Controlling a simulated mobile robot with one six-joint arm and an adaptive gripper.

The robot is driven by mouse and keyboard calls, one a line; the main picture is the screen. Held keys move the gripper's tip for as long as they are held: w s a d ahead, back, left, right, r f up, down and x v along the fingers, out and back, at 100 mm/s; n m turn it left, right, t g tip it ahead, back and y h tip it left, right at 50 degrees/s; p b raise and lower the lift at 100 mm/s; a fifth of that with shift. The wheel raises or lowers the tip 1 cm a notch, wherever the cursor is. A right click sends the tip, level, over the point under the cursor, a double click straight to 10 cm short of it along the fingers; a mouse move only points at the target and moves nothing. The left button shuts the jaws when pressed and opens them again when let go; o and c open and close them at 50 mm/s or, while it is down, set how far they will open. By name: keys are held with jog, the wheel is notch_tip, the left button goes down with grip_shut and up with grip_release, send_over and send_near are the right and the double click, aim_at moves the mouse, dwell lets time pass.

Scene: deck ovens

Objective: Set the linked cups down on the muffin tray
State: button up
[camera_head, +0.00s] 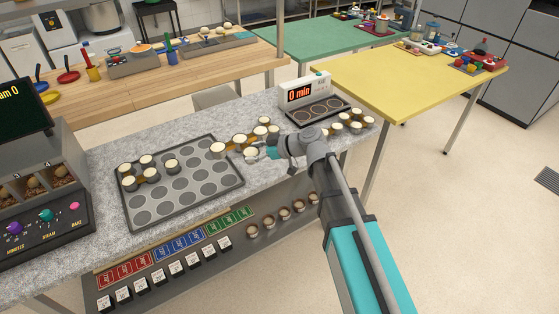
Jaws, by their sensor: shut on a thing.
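The muffin tray (232,193) is a dark grey tray with rows of round wells on the speckled counter. Several cream-topped cups (147,161) sit in its back left part, and most other wells are empty. My gripper (262,153) is shut on linked cups (219,148), cream-topped and joined by brown pieces, near the tray's back right corner. One cup of the group reaches over the tray's right edge. The gripper's fingers partly hide the group, and I cannot tell its height above the counter or which cups behind belong to it.
A display unit reading "0 min" (301,92) stands behind a small dark tray (343,103) with three wells. More cups (355,128) stand at the counter's right end. An oven with knobs (45,215) is at left. Coloured cards (180,246) and more cups (284,214) are below the counter's front edge.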

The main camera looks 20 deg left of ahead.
jog(key=b, duration=0.4)
send_over(281, 167)
jog(key=s+a, duration=0.2)
jog(key=s, duration=0.2)
notch_tip(281, 167, down, 4)
jog(key=w+f+b, duration=0.1)
jog(key=w+d+f+b, duration=0.1)
jog(key=f+b, duration=0.1)
jog(key=shift+w+d+f, duration=0.1)
jog(key=shift+w+f, duration=0.2)
jog(key=shift+w+d+f+b, duration=0.2)
jog(key=shift+w+f+b, duration=0.3)
jog(key=shift+b, duration=0.1)
jog(key=shift+w+d+f+b, duration=0.2)
jog(key=shift+w+f+b, duration=0.2)
jog(key=shift+f+b, duration=0.35)
jog(key=shift+s+f+b, duration=0.1)
jog(key=shift+f+b, duration=0.9)
jog(key=shift+f, duration=0.05)
jog(key=shift+f, duration=0.15)
jog(key=o, duration=1.2)
